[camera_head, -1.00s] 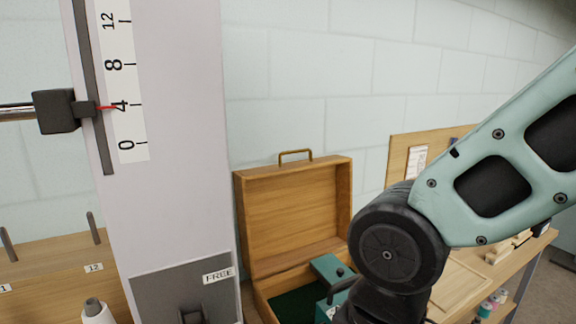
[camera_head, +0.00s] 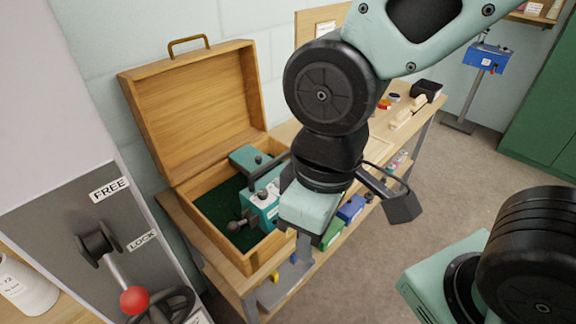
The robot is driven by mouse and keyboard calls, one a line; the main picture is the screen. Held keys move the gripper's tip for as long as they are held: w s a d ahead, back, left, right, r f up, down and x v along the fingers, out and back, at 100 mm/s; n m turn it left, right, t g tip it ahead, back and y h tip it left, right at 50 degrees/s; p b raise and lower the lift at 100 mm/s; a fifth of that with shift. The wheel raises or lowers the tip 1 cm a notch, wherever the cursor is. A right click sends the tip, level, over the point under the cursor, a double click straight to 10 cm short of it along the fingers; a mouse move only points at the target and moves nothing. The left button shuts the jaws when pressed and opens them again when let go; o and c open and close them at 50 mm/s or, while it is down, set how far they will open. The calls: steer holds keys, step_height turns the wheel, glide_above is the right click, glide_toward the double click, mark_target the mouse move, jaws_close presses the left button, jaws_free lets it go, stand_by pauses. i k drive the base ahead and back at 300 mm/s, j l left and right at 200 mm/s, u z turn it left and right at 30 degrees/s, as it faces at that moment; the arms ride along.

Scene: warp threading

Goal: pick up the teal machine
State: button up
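The teal machine (camera_head: 262,204) sits inside an open wooden case (camera_head: 238,258) with a dark green lining. It has a teal upper part, a small control face and a grey round knob at its lower left. My gripper (camera_head: 310,208) is in front of the machine's right side in the picture and hides part of it. A dark curved bar reaches from there over the machine; I cannot tell whether it is the machine's handle or part of my gripper. I cannot see the fingertips clearly, nor whether anything touches.
The case's lid (camera_head: 195,105) stands open at the back. The case rests on a wooden bench (camera_head: 382,148) with small items. At left, a grey panel (camera_head: 75,215) carries a red-knobbed lever and FREE and LOCK labels. Bare floor (camera_head: 450,165) lies to the right.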

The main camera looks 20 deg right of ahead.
mark_target(265, 220)
steer(key=k+l+z, duration=0.15)
steer(key=z, duration=4.1)
steer(key=u, duration=3.6)
steer(key=j+u, duration=0.25)
steer(key=i+j+u, duration=0.25)
steer(key=j+u, duration=0.25)
steer(key=j, duration=0.2)
